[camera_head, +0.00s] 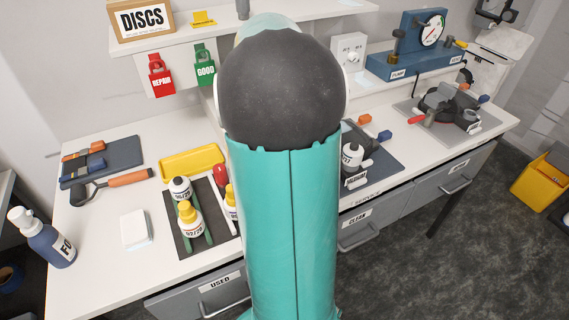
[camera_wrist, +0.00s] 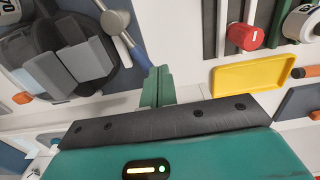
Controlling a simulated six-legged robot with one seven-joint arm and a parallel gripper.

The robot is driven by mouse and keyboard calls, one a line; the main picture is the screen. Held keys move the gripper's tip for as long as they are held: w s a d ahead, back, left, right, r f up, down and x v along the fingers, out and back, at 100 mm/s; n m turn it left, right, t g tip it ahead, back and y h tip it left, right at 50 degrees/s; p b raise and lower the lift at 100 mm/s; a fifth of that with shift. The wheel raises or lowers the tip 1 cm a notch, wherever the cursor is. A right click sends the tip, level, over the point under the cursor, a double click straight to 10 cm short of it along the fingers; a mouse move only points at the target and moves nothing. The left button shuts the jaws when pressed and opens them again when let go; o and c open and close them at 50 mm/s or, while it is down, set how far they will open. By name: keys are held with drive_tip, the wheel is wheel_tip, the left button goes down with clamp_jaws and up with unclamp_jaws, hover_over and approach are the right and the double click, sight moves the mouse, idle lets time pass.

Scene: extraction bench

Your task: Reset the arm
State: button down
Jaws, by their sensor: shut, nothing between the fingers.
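My arm, teal with a dark rounded joint, rises through the middle of the head view and hides part of the bench behind it. My gripper is hidden in that view. In the wrist view my gripper (camera_wrist: 157,87) shows as two green fingers pressed together beyond a dark bar, with nothing between them. It hangs over the bench, apart from the yellow tray (camera_wrist: 244,88) and the red-capped item (camera_wrist: 246,37), which lie to its right in that view.
A shelf behind holds a DISCS box (camera_head: 141,19). A yellow bin (camera_head: 541,181) is on the floor.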

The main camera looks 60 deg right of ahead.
idle(0.4)
drive_tip(key=w+a+r+n+t+h, duration=0.1)
drive_tip(key=a+r+n, duration=0.15)
drive_tip(key=a, duration=0.85)
drive_tip(key=w+a+r+n+t, duration=0.15)
drive_tip(key=a+r, duration=0.25)
drive_tip(key=a, duration=0.7)
drive_tip(key=s+a+n+t, duration=0.1)
drive_tip(key=s+a, duration=0.2)
drive_tip(key=a, duration=0.5)
drive_tip(key=s+a+n+t+y, duration=0.1)
drive_tip(key=s+a+t, duration=0.1)
drive_tip(key=a, duration=0.5)
drive_tip(key=shift+s+a+f, duration=0.3)
drive_tip(key=shift+s+a, duration=0.05)
drive_tip(key=shift+s, duration=0.55)
drive_tip(key=shift+d, duration=0.25)
